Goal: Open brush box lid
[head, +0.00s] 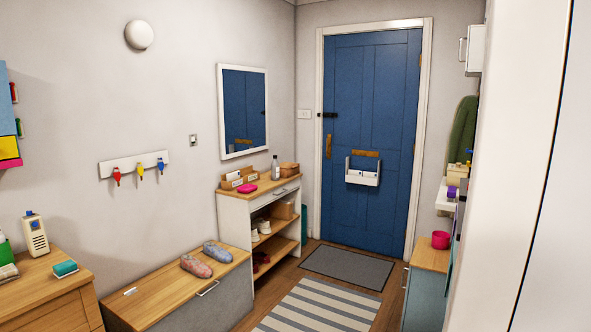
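Neither of my grippers shows in the head view. No box in view is clearly marked as the brush box. A small brown wooden box (289,168) stands at the back right end of the console's top, and its top looks closed. A second wooden box (284,210) sits on the console's shelf. Both are small and far off, so I cannot tell whether either holds brushes.
A white console (238,212) and a low bench (160,293) with two shoes on it line the left wall. A wooden cabinet (62,295) stands at front left. Mats cover the floor before the blue door (371,110). A white panel (515,170) rises at right.

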